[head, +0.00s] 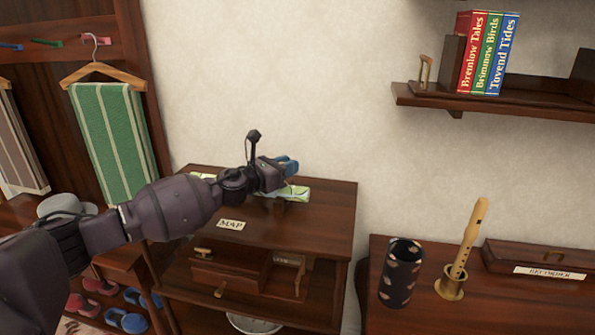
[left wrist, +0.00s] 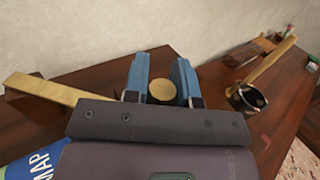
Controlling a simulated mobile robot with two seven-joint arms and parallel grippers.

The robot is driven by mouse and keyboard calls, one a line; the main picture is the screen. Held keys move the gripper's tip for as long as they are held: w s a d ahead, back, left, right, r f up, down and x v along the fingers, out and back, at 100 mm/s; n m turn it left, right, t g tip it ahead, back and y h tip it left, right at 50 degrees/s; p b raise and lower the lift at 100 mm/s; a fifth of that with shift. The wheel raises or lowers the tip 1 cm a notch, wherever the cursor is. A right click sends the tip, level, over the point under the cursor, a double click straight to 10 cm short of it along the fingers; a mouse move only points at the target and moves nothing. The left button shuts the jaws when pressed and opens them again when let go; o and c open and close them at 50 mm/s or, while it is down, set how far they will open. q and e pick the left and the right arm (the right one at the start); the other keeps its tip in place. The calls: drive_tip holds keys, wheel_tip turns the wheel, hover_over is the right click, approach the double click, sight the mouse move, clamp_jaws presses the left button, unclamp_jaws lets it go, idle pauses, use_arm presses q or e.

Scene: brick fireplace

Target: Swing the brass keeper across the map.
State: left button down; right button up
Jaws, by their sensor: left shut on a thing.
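The map (head: 297,192) is a pale green folded sheet on the cabinet top in the head view, partly behind my arm. Its blue cover, lettered MAP (left wrist: 36,160), shows at the lower left of the left wrist view. My left gripper (head: 286,165) reaches over the map. In the left wrist view, its blue fingers (left wrist: 162,78) are shut on the round brass knob of the keeper. The keeper's flat brass bar (left wrist: 45,88) sticks out to the left; my gripper hides the rest. I cannot tell whether the bar lies over the map. My right gripper is out of view.
The cabinet top (head: 325,222) has a MAP card (head: 231,224) near its front edge. To the right are a dark patterned cup (head: 401,272) and a recorder (head: 468,240) upright in a brass holder. A shelf (head: 490,98) with books hangs above. Clothes hangers stand left.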

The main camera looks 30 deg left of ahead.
use_arm(q)
drive_tip(key=s+a+m+g+h+b, duration=0.7)
drive_tip(key=a+h+b, duration=0.1)
drive_tip(key=b, duration=0.1)
drive_tip(key=shift+s+a+f+h, duration=0.15)
drive_tip(key=shift+s+a+h, duration=0.15)
drive_tip(key=shift+s+a, duration=0.1)
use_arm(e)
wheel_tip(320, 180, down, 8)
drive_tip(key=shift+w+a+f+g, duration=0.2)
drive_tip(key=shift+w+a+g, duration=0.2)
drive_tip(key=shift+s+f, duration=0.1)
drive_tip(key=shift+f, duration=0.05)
use_arm(q)
drive_tip(key=c, duration=1.3)
unclamp_jaws()
drive_tip(key=shift+c, duration=0.2)
drive_tip(key=o, duration=0.4)
drive_tip(key=shift+s, duration=0.2)
drive_tip(key=shift+w, duration=0.1)
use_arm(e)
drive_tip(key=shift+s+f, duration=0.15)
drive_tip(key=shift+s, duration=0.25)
use_arm(q)
drive_tip(key=shift+a, duration=0.1)
